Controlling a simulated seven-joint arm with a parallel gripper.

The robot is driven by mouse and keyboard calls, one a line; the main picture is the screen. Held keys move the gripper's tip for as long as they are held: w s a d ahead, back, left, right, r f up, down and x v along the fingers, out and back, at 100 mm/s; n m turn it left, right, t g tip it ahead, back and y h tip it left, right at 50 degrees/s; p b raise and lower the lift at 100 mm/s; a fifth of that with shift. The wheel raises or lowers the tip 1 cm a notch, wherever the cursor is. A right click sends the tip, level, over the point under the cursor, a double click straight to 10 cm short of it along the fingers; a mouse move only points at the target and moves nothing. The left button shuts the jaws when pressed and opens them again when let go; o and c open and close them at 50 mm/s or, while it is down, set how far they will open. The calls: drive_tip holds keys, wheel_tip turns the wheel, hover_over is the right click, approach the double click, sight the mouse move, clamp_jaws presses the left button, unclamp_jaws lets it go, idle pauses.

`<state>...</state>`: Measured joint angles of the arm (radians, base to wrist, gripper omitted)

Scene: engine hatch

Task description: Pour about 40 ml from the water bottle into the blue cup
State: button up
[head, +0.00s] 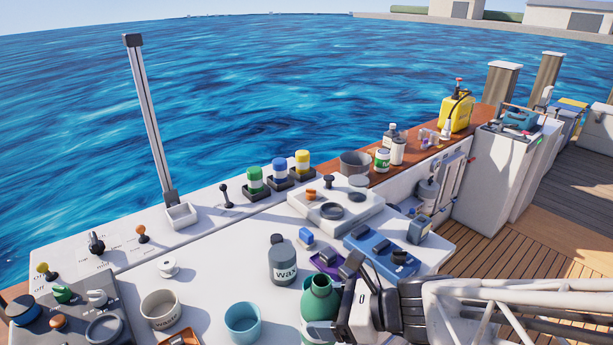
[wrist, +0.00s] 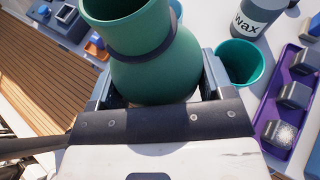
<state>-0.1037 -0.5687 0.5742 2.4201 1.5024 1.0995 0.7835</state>
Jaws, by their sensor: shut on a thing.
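My gripper (head: 342,300) is shut on the green water bottle (head: 319,305), a round-bellied bottle with an open, flared mouth and a dark band at its neck. In the wrist view the bottle (wrist: 150,70) sits between the two fingers. It looks about upright; its contents do not show. The blue cup (head: 242,322) stands on the white worktop, left of the bottle and apart from it. In the wrist view a blue edge (wrist: 177,9), probably this cup, shows behind the bottle. The inside bottom of the blue cup is hidden.
A teal cup (wrist: 240,62) stands close beside the bottle, near the grey wax bottle (head: 283,263). A purple tray (wrist: 275,110) of blocks lies beyond. A cream pot (head: 160,309) and orange tray (head: 186,338) are left of the blue cup. The worktop between wax bottle and spool (head: 168,267) is clear.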

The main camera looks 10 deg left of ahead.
sight(331, 292)
wheel_tip(331, 292, up, 5)
drive_tip(key=shift+a, duration=0.15)
drive_tip(key=shift+s+a, duration=0.2)
drive_tip(key=shift+a, duration=1.9)
drive_tip(key=shift+s+a, duration=2.1)
drive_tip(key=shift+a, duration=3.5)
drive_tip(key=shift+f, duration=2.5)
